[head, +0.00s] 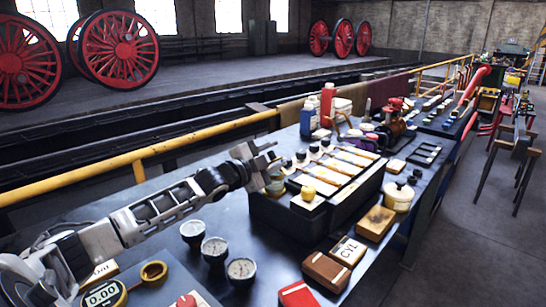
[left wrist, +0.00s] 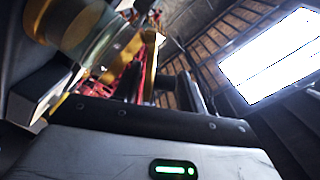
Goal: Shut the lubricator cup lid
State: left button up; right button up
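My left gripper (head: 270,157) reaches in from the left over the workbench, beside the left end of a long black box. Its two fingers look apart, with nothing seen between them. A small brass-and-glass cup (head: 276,186), which looks like the lubricator cup, stands just below the fingers at the box's end. A large, blurred glass-and-brass cylinder (left wrist: 88,32) fills the upper left of the left wrist view, close to the gripper. Whether its lid is open, and whether a finger touches it, I cannot tell. My right gripper is not in view.
The black box (head: 285,218) carries several pale plates and small knobs. Three round gauges (head: 215,250) stand nearer, with a cream pot (head: 399,196) and wooden boxes (head: 376,223) to the right. Bottles (head: 308,117) stand behind. A yellow rail (head: 70,183) runs behind the bench.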

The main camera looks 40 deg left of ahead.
pick_arm(q)
jog(key=shift+s, duration=0.1)
jog(key=shift+s, duration=0.25)
jog(key=s+a, duration=0.1)
jog(key=s, duration=1.4)
jog(key=shift+a, duration=0.15)
jog(key=shift+s, duration=0.1)
